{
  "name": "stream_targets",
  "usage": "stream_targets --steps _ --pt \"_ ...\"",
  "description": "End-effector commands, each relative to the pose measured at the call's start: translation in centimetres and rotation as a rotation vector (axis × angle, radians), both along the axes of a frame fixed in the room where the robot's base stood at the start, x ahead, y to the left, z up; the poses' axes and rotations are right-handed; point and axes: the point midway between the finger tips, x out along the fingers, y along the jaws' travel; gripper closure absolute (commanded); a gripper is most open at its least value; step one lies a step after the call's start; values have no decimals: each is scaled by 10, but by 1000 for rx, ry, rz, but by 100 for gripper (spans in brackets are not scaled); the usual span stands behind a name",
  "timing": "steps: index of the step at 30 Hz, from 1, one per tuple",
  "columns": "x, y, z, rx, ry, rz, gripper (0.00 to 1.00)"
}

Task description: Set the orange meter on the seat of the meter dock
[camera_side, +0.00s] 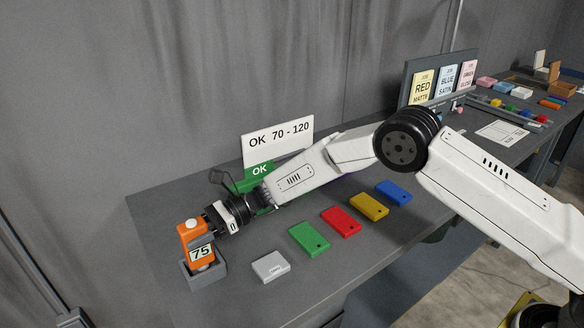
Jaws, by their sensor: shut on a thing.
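The orange meter (187,240) stands upright at the left end of the bench, with a display that reads 75. My gripper (207,226) reaches it from the right and is shut on its upper part. The meter's lower end is at the grey meter dock (204,283), a low open box, and the dock's front wall hides the meter's base. I cannot tell whether the base touches the seat.
A light grey block (270,266) and green (309,238), red (341,222), yellow (368,206) and blue (394,193) panels lie in a row right of the dock. An "OK 70 - 120" sign (278,140) stands behind.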

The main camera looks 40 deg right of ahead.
Motion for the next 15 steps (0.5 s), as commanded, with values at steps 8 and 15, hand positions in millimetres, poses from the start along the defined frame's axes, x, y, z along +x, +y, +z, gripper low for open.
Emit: stream_targets --steps 8,15 --pt "0 0 -6 1 0 0 100" --pt "0 0 -8 1 -1 0 100"
